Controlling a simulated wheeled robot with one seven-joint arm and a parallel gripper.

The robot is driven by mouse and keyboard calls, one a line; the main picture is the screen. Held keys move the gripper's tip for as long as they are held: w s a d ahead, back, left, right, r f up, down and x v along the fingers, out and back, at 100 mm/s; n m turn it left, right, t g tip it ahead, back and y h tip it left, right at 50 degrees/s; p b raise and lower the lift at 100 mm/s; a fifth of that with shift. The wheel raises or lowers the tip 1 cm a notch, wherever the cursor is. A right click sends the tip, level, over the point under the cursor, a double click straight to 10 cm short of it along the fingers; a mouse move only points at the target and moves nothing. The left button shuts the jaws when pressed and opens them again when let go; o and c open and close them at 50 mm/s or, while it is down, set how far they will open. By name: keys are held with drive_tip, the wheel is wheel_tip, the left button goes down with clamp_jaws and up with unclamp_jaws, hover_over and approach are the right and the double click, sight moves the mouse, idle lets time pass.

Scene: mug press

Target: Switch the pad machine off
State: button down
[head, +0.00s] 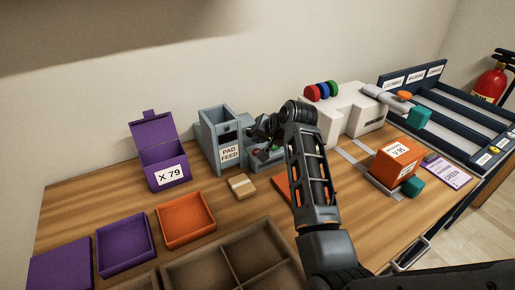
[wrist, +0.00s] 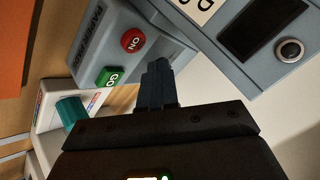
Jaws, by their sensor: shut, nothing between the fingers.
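The pad machine (head: 229,155) is a grey-blue unit labelled PAD FEED, standing against the wall left of my arm. Its control panel, a low sloped box, shows in the wrist view (wrist: 175,42) with a round red button (wrist: 134,40) that seems to read ON and a square green GO button (wrist: 110,77). My gripper (wrist: 158,66) is shut and empty, its fingertips over the panel beside the red button. I cannot tell whether they touch the panel. In the head view my gripper (head: 258,138) partly hides that panel.
A tan pad (head: 242,186) lies in front of the machine. A purple X 79 box (head: 160,158) stands to its left. A white press (head: 345,118) with coloured knobs and an orange box (head: 394,160) are right of my arm. Open trays (head: 185,219) fill the front left.

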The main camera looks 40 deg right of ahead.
wheel_tip(320, 180, up, 5)
drive_tip(key=p, duration=0.3)
drive_tip(key=shift+f, duration=0.1)
